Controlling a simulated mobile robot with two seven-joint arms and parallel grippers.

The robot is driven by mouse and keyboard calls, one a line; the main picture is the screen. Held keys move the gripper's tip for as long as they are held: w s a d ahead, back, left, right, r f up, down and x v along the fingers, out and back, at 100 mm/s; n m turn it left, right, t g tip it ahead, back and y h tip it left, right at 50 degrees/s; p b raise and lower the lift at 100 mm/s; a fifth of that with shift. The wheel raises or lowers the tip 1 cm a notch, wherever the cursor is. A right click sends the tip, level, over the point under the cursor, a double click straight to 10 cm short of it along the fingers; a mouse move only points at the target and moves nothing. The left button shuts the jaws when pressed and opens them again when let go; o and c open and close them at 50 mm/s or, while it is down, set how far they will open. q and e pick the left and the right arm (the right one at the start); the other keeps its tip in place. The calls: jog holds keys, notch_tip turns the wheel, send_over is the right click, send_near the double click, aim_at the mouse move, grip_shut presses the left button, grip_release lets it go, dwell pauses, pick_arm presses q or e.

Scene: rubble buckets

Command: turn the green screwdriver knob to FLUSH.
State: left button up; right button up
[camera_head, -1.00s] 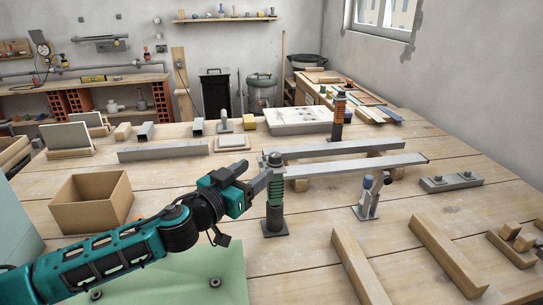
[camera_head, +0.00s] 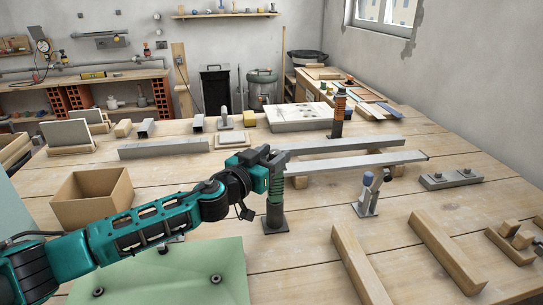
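The green ribbed knob (camera_head: 278,180) stands upright on a dark post (camera_head: 275,217) with a square foot, in the middle of the workbench. My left arm reaches in from the lower left, and its gripper (camera_head: 272,156) is at the knob's upper left side, close to its top. The gripper covers part of the knob's top, and I cannot tell whether its fingers touch or close on it. No FLUSH mark is readable. My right gripper is not in view.
A similar post with an orange ribbed knob (camera_head: 339,103) stands farther back. Long grey metal bars (camera_head: 355,163) lie just right of the green knob. A small clamp-like stand (camera_head: 368,195) is at right, a cardboard box (camera_head: 93,197) at left, wooden beams (camera_head: 447,250) at front right.

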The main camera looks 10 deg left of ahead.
pick_arm(q)
jog(key=c, duration=0.8)
jog(key=shift+c, duration=0.2)
